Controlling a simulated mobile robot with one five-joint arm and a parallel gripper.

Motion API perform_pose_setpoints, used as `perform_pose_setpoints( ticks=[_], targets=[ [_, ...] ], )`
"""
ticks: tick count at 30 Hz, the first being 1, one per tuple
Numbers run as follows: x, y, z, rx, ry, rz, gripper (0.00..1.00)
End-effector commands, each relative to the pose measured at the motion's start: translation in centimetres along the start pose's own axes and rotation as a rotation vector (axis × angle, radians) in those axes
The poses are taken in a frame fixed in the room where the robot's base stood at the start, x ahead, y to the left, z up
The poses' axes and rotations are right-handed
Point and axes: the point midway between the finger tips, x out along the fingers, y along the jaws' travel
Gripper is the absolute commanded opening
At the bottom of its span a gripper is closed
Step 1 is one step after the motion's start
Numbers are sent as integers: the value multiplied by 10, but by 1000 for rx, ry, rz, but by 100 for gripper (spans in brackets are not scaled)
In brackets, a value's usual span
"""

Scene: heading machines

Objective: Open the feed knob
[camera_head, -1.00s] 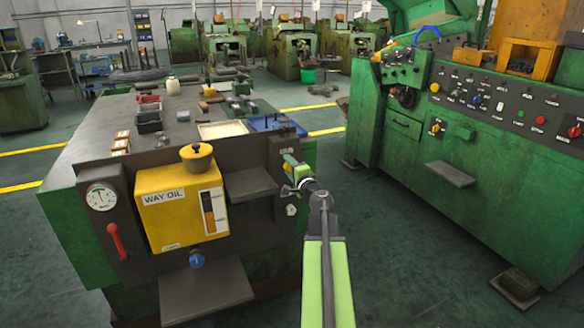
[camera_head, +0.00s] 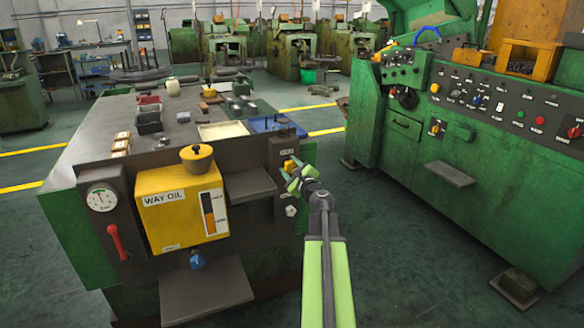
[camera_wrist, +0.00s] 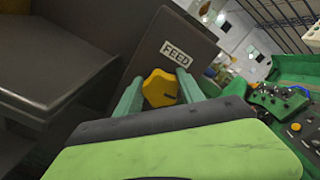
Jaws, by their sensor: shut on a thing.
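The feed knob (camera_wrist: 159,87) is yellow and sits on a dark panel below a white label reading FEED (camera_wrist: 175,53). In the head view the knob (camera_head: 289,165) shows at the right end of the bench's front panel. My gripper (camera_head: 293,170) is at the knob. In the wrist view its two green fingers (camera_wrist: 158,90) stand on either side of the knob, shut on it. A short dark mark shows on the knob's face. My gripper body hides part of the panel below the knob.
A dark shelf (camera_head: 249,184) juts out left of the knob, beside a yellow WAY OIL box (camera_head: 160,216). A small pale knob (camera_head: 291,211) is below. A large green machine (camera_head: 460,220) stands to the right, with open floor between.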

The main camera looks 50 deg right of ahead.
Motion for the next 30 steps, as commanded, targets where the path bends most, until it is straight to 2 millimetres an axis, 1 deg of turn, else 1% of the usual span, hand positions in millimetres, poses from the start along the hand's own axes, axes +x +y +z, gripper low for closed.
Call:
perform_pose_setpoints(
  ticks=[3,9,25,26,30],
  targets=[
    [0,-2,-1,55,2,-4,5],
    [0,-3,-1,111,3,-5,5],
    [1,-4,-2,130,4,-7,5],
    [1,-4,-2,130,4,-7,48],
    [0,-4,-1,129,3,-5,66]
  ],
)
